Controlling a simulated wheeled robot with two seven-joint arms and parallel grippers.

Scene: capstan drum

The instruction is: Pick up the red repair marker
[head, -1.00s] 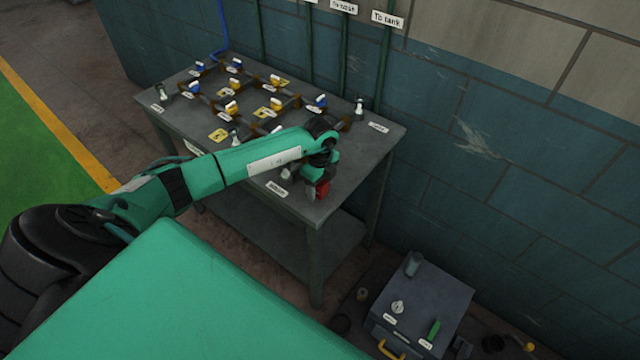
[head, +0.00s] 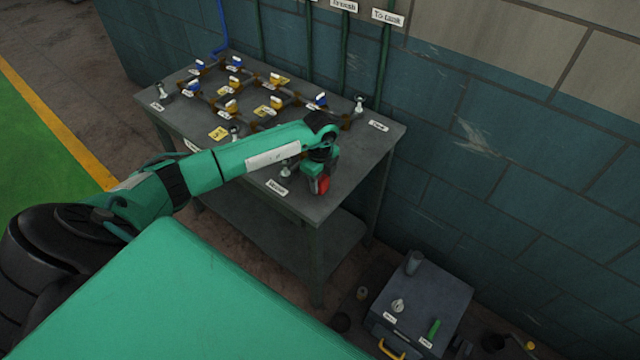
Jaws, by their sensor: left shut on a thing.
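The red repair marker (head: 324,185) is at the right front corner of the grey table (head: 340,195). My left gripper (head: 318,182) is at the marker and shut on it. Part of the marker is hidden by the gripper's fingers. I cannot tell whether the marker still touches the tabletop. My right gripper is not in view.
Pipes with several blue and yellow valves (head: 232,105) cover the table behind my arm. A teal block wall (head: 450,150) stands behind the table. A grey cabinet (head: 425,295) with a green item (head: 434,329) on top stands on the floor at the lower right.

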